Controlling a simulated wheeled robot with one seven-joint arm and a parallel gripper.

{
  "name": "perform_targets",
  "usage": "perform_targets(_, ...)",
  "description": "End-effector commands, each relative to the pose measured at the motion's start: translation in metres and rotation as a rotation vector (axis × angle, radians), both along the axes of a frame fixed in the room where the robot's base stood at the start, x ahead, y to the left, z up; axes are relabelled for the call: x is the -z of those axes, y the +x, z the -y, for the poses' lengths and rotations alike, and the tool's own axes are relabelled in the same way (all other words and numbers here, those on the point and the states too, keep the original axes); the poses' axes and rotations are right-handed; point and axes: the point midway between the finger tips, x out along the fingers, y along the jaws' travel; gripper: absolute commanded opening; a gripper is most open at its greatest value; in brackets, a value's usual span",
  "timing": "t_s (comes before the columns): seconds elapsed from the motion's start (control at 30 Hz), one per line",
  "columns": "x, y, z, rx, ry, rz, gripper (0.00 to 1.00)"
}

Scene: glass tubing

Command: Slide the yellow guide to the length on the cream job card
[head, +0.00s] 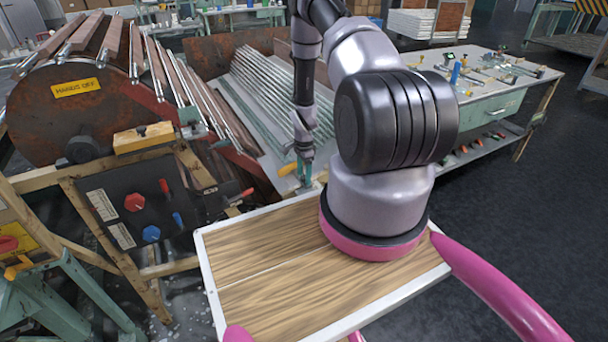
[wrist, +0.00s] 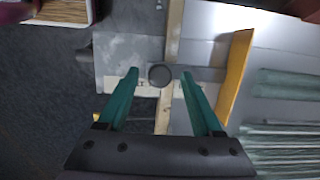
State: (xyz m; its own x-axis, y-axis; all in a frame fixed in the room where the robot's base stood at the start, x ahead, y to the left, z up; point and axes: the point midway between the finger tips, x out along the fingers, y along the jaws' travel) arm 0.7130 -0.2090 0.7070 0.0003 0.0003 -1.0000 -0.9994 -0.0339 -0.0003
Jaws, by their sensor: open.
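My gripper (head: 303,172) reaches down beyond the wooden deck, its teal fingers pointing downward. In the wrist view my gripper (wrist: 160,74) is open, with a round dark knob (wrist: 160,75) showing between its fingertips. I cannot tell whether the fingers touch the knob. A yellow bar, seemingly the guide (wrist: 237,75), stands just right of the fingers; a small yellow piece also shows beside the gripper in the head view (head: 287,169). A pale strip with marks (wrist: 150,88) runs across under the fingertips. I cannot make out a cream job card for certain.
Glass tubes (head: 275,100) lie on a sloping rack behind my gripper. A rusty drum with a "HANDS OFF" label (head: 78,88) stands at left. A black panel (head: 140,210) carries red and blue knobs and pale labels. A cluttered bench (head: 490,95) stands at right; floor there is clear.

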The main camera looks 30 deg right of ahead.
Motion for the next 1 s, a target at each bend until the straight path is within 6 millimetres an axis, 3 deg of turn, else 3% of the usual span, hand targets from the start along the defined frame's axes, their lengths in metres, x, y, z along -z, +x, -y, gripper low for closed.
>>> perform_targets(0.17,-0.012,0.001,0.000,-0.001,-0.001,0.002,0.67)
perform_targets(0.63,-0.096,0.001,0.000,-0.001,-0.001,0.002,0.67)
perform_targets(1.0,-0.108,0.000,0.000,0.000,0.000,0.000,0.67)
